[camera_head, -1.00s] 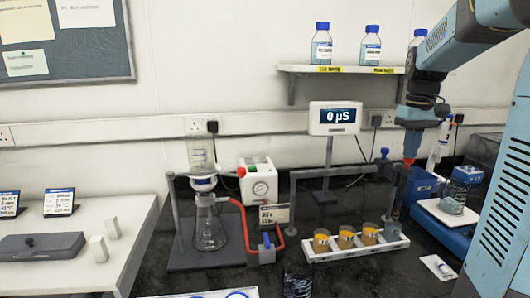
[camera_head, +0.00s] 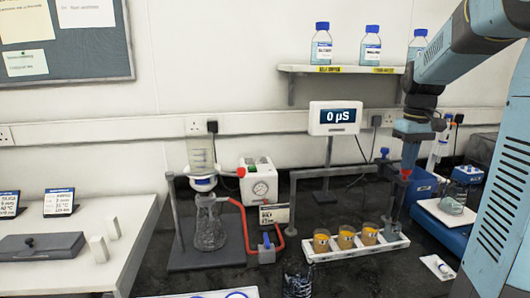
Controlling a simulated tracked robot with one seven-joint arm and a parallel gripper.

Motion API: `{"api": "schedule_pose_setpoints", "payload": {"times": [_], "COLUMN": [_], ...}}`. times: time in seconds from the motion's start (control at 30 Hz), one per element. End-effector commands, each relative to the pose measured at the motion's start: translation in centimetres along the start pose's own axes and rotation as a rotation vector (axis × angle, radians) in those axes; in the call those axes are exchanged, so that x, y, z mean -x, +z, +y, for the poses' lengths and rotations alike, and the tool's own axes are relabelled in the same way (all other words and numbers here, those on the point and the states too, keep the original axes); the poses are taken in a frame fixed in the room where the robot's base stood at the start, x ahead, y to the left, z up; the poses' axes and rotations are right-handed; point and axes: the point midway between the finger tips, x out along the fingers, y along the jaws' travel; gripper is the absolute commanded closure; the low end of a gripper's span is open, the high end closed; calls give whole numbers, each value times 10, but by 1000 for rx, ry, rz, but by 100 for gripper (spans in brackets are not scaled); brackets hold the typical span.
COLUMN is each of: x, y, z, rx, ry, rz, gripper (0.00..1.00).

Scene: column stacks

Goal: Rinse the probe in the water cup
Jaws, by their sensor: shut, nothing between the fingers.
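My gripper (camera_head: 405,173) points down at the right of the bench, shut and empty, with red at its fingers. A slim grey upright piece, which may be the probe (camera_head: 393,215), stands just below and left of my gripper, at the right end of a white rack (camera_head: 345,252). I cannot tell whether my gripper touches it. Three cups with orange and yellow contents (camera_head: 345,238) stand in the rack. A dark clear glass (camera_head: 298,283) at the front edge may be the water cup; its contents are unclear. The meter (camera_head: 334,118) reads 0 µS.
A grey frame (camera_head: 335,172) spans behind the rack. A flask on a stand (camera_head: 208,225) with red tubing is left of it. A blue balance (camera_head: 440,228) bearing a jar stands right. A blue box (camera_head: 421,187) is behind my gripper.

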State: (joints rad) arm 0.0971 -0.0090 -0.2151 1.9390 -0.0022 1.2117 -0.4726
Motion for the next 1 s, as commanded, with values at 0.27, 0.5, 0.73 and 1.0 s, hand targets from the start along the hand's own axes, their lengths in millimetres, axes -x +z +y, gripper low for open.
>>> {"api": "schedule_pose_setpoints", "payload": {"times": [0.27,0.5,0.73,1.0], "x": [-9,-15,-4,13], "y": [0,0,0,0], "z": [0,0,0,0], "rx": [0,0,0,0], "ry": [0,0,1,1], "rz": [0,0,2,2], "gripper": [100,100,100,100]}}
